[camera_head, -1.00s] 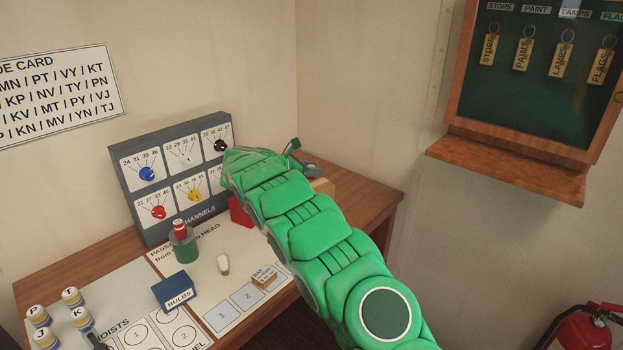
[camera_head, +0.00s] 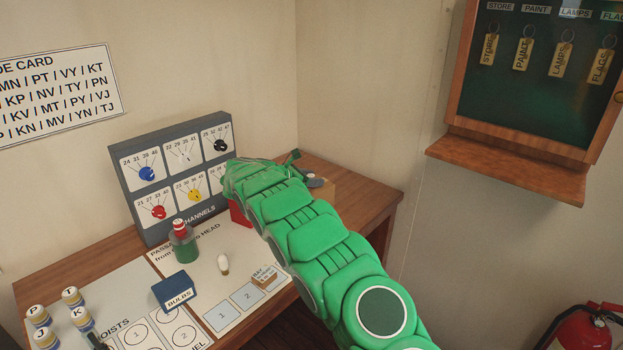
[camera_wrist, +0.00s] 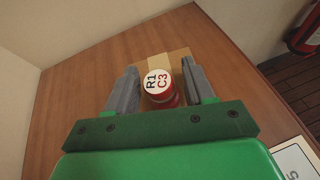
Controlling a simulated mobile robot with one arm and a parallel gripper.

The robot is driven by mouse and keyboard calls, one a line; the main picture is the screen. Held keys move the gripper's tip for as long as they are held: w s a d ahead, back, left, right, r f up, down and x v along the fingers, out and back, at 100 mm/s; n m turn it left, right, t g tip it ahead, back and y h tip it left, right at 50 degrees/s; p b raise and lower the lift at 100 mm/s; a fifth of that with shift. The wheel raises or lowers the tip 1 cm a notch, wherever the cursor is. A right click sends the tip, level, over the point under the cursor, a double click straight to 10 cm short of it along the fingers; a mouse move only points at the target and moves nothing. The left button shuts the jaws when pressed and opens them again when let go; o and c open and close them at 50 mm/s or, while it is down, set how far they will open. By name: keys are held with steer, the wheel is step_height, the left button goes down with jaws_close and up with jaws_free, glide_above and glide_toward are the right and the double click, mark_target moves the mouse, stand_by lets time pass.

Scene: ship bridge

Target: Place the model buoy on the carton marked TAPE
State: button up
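The model buoy (camera_wrist: 162,88), red with a white top lettered R1 C3, sits between the fingers of my gripper (camera_wrist: 160,82) in the wrist view. My arm hides the buoy there. The TAPE marking is not readable, and whether the buoy touches the carton is unclear.
A channels panel (camera_head: 172,178) stands at the back left of the desk. A green jar with a red top (camera_head: 184,246), a blue BULBS box (camera_head: 174,292) and a red object (camera_head: 238,214) are left of my arm. Bare wood surrounds the carton.

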steer(key=shift+o, duration=0.5)
steer(key=shift+a+r, duration=0.1)
steer(key=shift+r, duration=0.1)
steer(key=v, duration=1.1)
steer(key=shift+s+a+r, duration=0.2)
steer(key=shift+s+a, duration=0.05)
